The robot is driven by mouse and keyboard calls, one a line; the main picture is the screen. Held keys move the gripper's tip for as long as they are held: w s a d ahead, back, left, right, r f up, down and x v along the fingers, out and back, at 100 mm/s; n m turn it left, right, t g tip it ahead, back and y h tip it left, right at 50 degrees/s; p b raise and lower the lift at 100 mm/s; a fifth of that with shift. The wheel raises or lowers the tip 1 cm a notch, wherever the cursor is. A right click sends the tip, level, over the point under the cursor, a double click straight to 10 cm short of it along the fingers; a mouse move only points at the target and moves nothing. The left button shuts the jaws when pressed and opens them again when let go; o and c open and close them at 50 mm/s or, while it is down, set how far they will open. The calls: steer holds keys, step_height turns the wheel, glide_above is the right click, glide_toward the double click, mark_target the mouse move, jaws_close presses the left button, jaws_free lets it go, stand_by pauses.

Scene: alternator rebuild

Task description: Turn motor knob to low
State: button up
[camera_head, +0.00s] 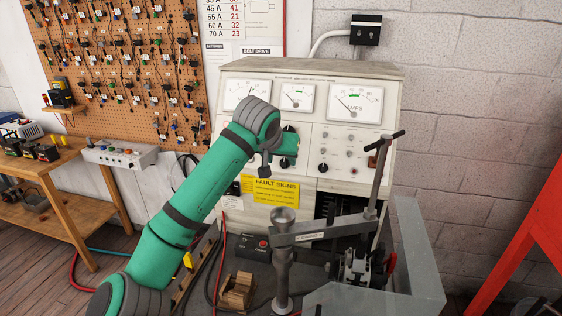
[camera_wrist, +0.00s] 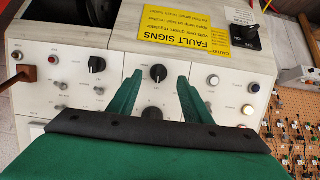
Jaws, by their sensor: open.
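The bench panel's dark round knobs carry labels too small to read, so I cannot tell which is the motor knob. In the wrist view, one knob (camera_wrist: 158,73) with a white mark shows between my open gripper's (camera_wrist: 160,80) two green fingers. A second knob (camera_wrist: 152,113) is partly hidden behind my gripper's near edge, and a third knob (camera_wrist: 97,64) is left of the fingers. In the head view, my gripper (camera_head: 284,148) is in front of the panel. Contact with a knob cannot be made out.
The grey test bench (camera_head: 390,85) has several gauges above its knobs. A metal clamp arm (camera_head: 320,229) and upright lever (camera_head: 380,165) stand in front, right of my arm. A wooden table (camera_head: 60,165) is at left, a red frame (camera_head: 515,255) at right.

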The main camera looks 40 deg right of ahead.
mark_target(285, 163)
steer(key=shift+x, duration=1.55)
steer(key=shift+s, duration=0.1)
steer(key=c, duration=1.1)
steer(key=shift+o, duration=0.2)
steer(key=m, duration=0.2)
steer(key=m+t, duration=0.1)
steer(key=m, duration=0.2)
steer(key=shift+s+d+y, duration=0.15)
steer(key=shift+y, duration=0.25)
steer(key=m+t, duration=0.1)
steer(key=m, duration=0.1)
steer(key=m+t, duration=0.1)
steer(key=m, duration=0.2)
steer(key=shift+s+f, duration=0.1)
steer(key=shift+f, duration=0.05)
